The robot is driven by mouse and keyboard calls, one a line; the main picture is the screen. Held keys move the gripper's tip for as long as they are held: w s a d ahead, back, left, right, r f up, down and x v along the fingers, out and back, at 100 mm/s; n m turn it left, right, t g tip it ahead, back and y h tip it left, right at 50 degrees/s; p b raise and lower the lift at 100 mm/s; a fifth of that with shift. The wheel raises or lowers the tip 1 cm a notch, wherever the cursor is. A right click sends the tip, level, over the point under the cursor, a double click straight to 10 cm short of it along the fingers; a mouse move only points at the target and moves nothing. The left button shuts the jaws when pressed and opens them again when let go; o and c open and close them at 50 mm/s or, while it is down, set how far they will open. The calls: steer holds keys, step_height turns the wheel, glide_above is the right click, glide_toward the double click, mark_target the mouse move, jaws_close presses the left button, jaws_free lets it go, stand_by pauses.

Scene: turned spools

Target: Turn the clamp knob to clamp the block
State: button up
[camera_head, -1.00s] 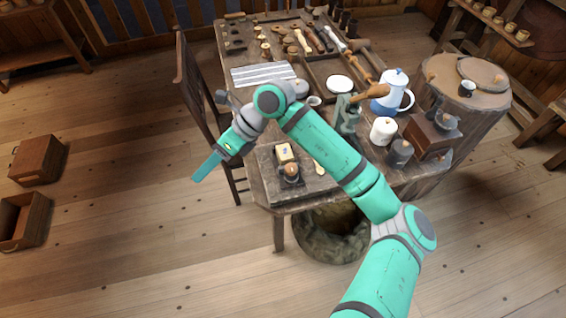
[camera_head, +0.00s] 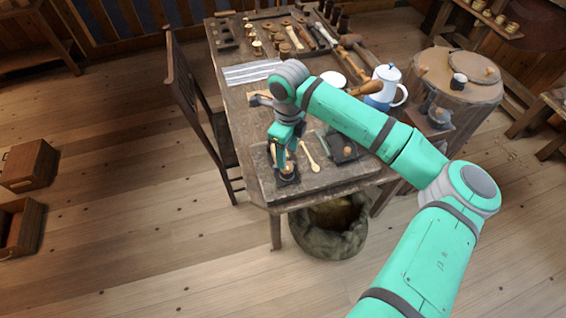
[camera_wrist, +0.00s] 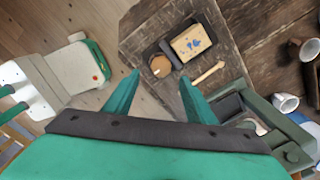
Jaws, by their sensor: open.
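The wooden block (camera_wrist: 190,42) has blue marks on top and sits in a dark clamp (camera_wrist: 166,49) on the board at the table's near corner. The round brown clamp knob (camera_wrist: 160,66) is at the clamp's end, beside the block. In the wrist view, my open gripper (camera_wrist: 160,77) has a finger on either side of the knob's line, with nothing between them. In the head view, my gripper (camera_head: 281,158) is lowered over the clamp (camera_head: 286,180) and hides the block and part of the knob. I cannot tell whether the fingers touch the knob.
A small wooden spoon (camera_head: 310,156) lies right of the clamp. A grey-green metal tool (camera_wrist: 245,105) stands close to my right finger in the wrist view. A white-and-blue pot (camera_head: 384,87) stands farther back. A chair (camera_head: 190,95) is left of the table.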

mark_target(287, 166)
steer(key=shift+a+f, duration=0.1)
steer(key=shift+f, duration=3.05)
